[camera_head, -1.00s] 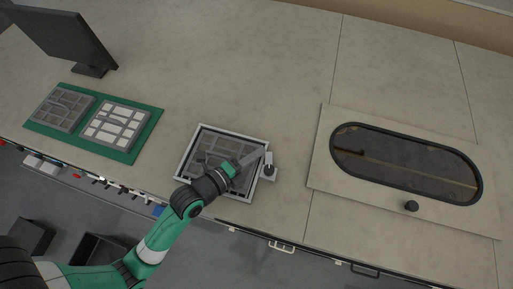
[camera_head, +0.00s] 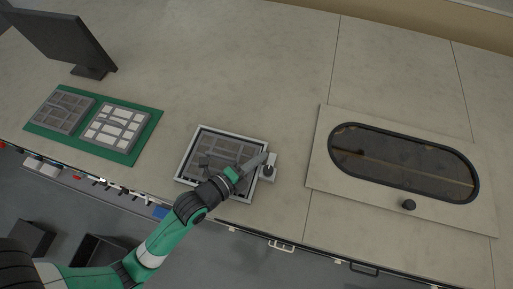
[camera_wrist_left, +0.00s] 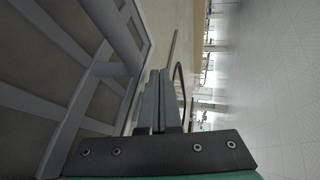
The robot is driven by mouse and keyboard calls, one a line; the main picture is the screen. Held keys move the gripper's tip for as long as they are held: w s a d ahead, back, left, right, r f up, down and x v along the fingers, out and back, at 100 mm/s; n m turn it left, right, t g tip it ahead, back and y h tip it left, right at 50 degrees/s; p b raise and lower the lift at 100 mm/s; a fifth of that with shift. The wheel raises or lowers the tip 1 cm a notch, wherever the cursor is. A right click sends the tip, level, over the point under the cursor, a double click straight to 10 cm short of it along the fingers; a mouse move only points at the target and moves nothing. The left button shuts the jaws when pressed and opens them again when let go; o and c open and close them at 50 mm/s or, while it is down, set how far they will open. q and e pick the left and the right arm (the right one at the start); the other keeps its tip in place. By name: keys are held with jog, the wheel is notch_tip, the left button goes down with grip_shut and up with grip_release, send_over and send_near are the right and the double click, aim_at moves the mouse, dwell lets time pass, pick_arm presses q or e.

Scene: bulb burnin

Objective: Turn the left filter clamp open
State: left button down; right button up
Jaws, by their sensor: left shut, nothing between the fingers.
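A grey filter frame (camera_head: 178,177) with a ribbed dark filter (camera_head: 210,150) in it is set in the bench. A small clamp-like fitting (camera_head: 268,173), a pale block with a dark knob, sits at its right edge. My left gripper (camera_head: 264,156) is at this fitting, its fingers over the frame's right side; I cannot tell whether they touch it. In the left wrist view its fingers (camera_wrist_left: 154,100) are shut together with nothing between them, beside the filter's ribs (camera_wrist_left: 75,118). My right gripper is not in view.
A green mat (camera_head: 125,157) at left holds a dark-celled filter (camera_head: 64,110) and a white-celled one (camera_head: 115,127). A monitor (camera_head: 62,38) stands behind them. The bench behind the frame is clear.

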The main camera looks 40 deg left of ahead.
pick_arm(q)
jog(key=shift+s, duration=0.1)
jog(key=b+v, duration=0.1)
jog(key=v, duration=1)
jog(key=shift+s, duration=0.3)
jog(key=shift+r, duration=0.1)
